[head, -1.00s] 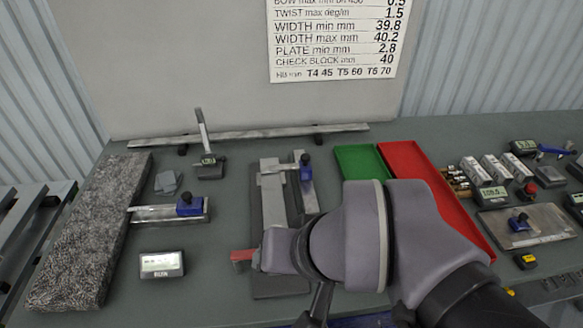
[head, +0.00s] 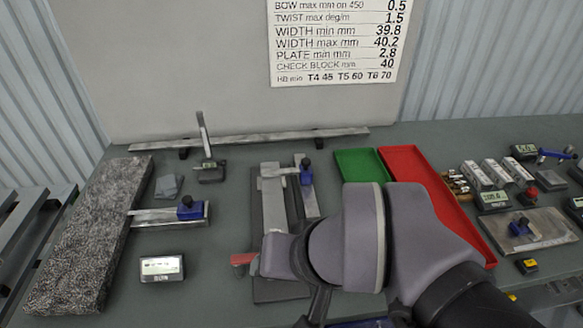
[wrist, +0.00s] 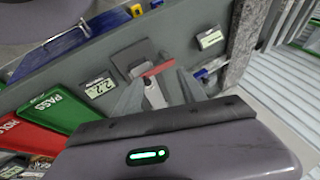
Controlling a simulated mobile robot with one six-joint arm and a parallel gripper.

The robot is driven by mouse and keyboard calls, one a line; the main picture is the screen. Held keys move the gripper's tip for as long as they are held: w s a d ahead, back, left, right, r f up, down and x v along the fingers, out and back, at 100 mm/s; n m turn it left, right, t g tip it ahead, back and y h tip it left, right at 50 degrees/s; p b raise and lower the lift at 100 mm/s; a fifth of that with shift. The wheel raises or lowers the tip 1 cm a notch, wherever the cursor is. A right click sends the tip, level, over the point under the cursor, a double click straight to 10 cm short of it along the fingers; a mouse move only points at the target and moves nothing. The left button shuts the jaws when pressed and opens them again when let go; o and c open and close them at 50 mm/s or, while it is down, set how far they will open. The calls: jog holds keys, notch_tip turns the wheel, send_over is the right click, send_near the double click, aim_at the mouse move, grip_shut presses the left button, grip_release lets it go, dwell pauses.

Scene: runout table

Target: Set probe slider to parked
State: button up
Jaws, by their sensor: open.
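No label shows which is the probe slider. My gripper (wrist: 157,92) is open in the wrist view, its two grey fingers apart. A red handle (wrist: 155,69) and a pale metal part show between or beyond the fingers; contact cannot be told. In the head view my arm hides the gripper, and the red handle (head: 243,259) shows left of it.
The granite block (head: 85,240) lies at left, with a small display (head: 162,268) right of it. Green (head: 360,162) and red (head: 440,205) trays stand right of the fixture. A long steel straightedge (head: 245,138) lies along the back. Several small items crowd the right.

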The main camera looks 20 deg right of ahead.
jog(key=a+f+m+g+y+b, duration=0.1)
jog(key=a+f+m+g+y, duration=0.35)
jog(key=a, duration=0.25)
jog(key=w+r+m+t+y+b, duration=0.1)
jog(key=w+m+t+y+b, duration=0.1)
jog(key=w+m+t+y, duration=0.75)
jog(key=m+t+h+b, duration=0.5)
jog(key=m+t+h, duration=0.2)
jog(key=m+h, duration=1.05)
send_near(304, 158)
jog(key=s, duration=0.1)
jog(key=s+f, duration=0.1)
jog(key=shift+s+d+f+m, duration=0.2)
jog(key=shift+s+f+m, duration=0.1)
jog(key=shift+s, duration=0.1)
jog(key=w+p, duration=0.1)
jog(key=w+r, duration=0.1)
jog(key=w, duration=0.1)
jog(key=shift+w+r+p, duration=0.2)
jog(key=shift+w+p, duration=0.15)
jog(key=w+p, duration=0.1)
jog(key=w, duration=0.2)
jog(key=w+p, duration=0.1)
jog(key=w, duration=0.3)
jog(key=w+p, duration=0.1)
jog(key=w, duration=0.3)
jog(key=shift+w+d+f, duration=0.2)
jog(key=shift+d+f, duration=0.05)
jog(key=shift+d, duration=0.1)
jog(key=shift+c, duration=0.2)
